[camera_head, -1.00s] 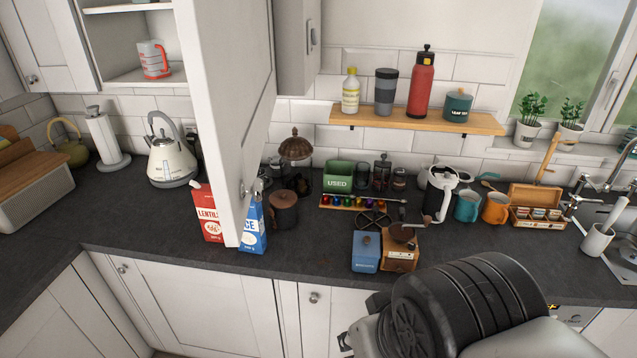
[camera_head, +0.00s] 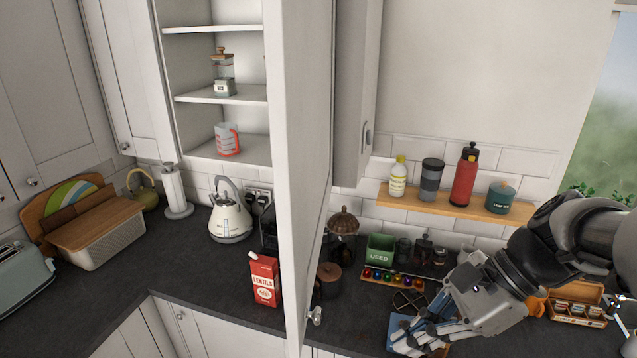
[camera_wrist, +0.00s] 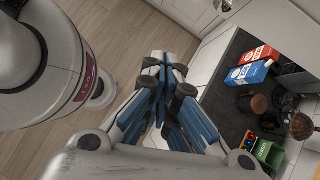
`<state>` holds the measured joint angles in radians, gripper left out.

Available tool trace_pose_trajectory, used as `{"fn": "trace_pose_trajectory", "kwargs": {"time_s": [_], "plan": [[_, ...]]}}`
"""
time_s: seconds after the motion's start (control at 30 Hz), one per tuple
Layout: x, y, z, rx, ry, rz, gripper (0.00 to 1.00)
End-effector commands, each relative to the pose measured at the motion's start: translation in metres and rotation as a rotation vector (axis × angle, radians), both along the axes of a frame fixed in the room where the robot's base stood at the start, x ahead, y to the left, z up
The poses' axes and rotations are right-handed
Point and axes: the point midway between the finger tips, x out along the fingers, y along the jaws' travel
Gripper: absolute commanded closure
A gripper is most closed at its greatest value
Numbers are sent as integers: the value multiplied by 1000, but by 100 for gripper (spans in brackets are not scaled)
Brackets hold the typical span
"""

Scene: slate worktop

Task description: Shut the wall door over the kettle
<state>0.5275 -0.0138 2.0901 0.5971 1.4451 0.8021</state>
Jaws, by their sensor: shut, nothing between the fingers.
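The white wall door (camera_head: 304,150) stands wide open, swung out from the wall cupboard (camera_head: 216,152) toward me, nearly edge-on in the head view. Its small metal knob (camera_head: 315,316) is at the lower end. The cream kettle (camera_head: 230,222) stands on the worktop below the open cupboard, left of the door. My gripper (camera_head: 402,342) is shut and empty, to the right of the door and apart from it, low over the worktop by the blue box. In the wrist view its blue fingers (camera_wrist: 168,65) are together; I cannot make out the door there.
A red lentils carton (camera_head: 264,280) stands beside the door's lower part; a blue carton (camera_wrist: 250,73) is next to it in the wrist view. A wall shelf (camera_head: 456,204) with bottles is on the right. The cupboard holds a measuring jug (camera_head: 228,139) and a jar (camera_head: 223,77).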

Motion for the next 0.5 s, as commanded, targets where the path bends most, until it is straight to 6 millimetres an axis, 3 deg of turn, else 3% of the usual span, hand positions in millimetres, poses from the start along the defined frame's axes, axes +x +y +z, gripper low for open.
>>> {"fn": "trace_pose_trajectory", "kwargs": {"time_s": [0.03, 0.2, 0.37, 0.5], "plan": [[11, -6, 20, 55, 21, -67, 100], [32, -15, 39, 157, 50, -183, 100], [36, -8, 31, 171, 54, -196, 100], [39, 10, 15, 171, 54, -192, 100]]}}
